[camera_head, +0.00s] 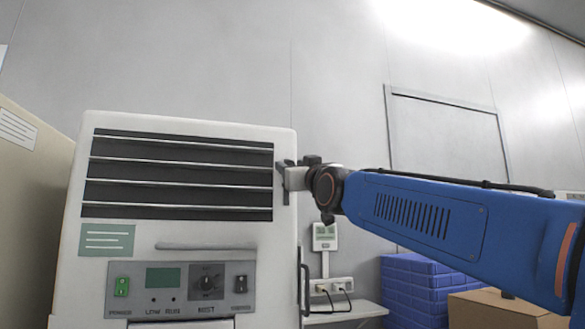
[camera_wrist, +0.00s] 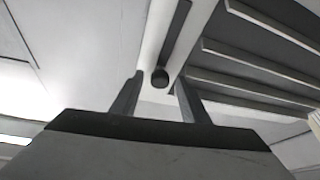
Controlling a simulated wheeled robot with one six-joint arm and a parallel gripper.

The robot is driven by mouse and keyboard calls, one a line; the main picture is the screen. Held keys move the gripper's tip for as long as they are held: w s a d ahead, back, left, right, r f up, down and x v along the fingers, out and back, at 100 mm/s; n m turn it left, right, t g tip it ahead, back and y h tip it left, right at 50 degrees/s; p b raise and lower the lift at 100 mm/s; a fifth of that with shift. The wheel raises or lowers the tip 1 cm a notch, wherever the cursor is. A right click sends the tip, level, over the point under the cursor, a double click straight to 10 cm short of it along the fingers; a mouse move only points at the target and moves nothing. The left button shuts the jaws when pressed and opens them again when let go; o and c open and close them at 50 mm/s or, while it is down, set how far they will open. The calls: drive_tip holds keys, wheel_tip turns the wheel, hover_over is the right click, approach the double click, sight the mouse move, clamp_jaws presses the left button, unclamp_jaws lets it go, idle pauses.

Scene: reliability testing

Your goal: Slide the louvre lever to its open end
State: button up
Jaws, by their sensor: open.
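The louvre lever shows in the wrist view as a dark round knob (camera_wrist: 160,77) at one end of a dark slot (camera_wrist: 178,30) beside the louvres. My gripper (camera_wrist: 158,82) is open, with one finger on each side of the knob in that view. A gap shows on both sides, and I cannot tell whether the fingertips reach past the knob. In the head view my gripper (camera_head: 284,178) is at the right edge of the white unit, beside the dark louvres (camera_head: 180,177). The lever is hidden there behind the gripper.
The unit's control panel (camera_head: 180,289) with switches and a dial lies below the louvres. A handle (camera_head: 304,282) is on its right side. Blue crates (camera_head: 415,285) and a cardboard box (camera_head: 505,310) stand at the lower right. A beige cabinet (camera_head: 30,210) is at the left.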

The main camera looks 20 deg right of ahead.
drive_tip(key=shift+s, duration=0.15)
drive_tip(key=v, duration=1.7)
drive_tip(key=shift+f, duration=0.15)
wheel_tip(320, 180, down, 31)
drive_tip(key=d+m+g+h, duration=0.1)
drive_tip(key=g, duration=0.7)
drive_tip(key=s+d+f+g, duration=0.1)
drive_tip(key=s+f+g, duration=0.2)
drive_tip(key=f, duration=0.6)
drive_tip(key=s+d+f+m+g+h, duration=0.1)
drive_tip(key=s+f+g, duration=0.2)
drive_tip(key=s+f, duration=0.5)
drive_tip(key=s+d+f+m+g, duration=0.1)
drive_tip(key=s+f+g, duration=0.2)
drive_tip(key=f, duration=0.9)
drive_tip(key=s, duration=0.2)
drive_tip(key=shift+s+d+h, duration=0.35)
drive_tip(key=shift+d+h, duration=0.05)
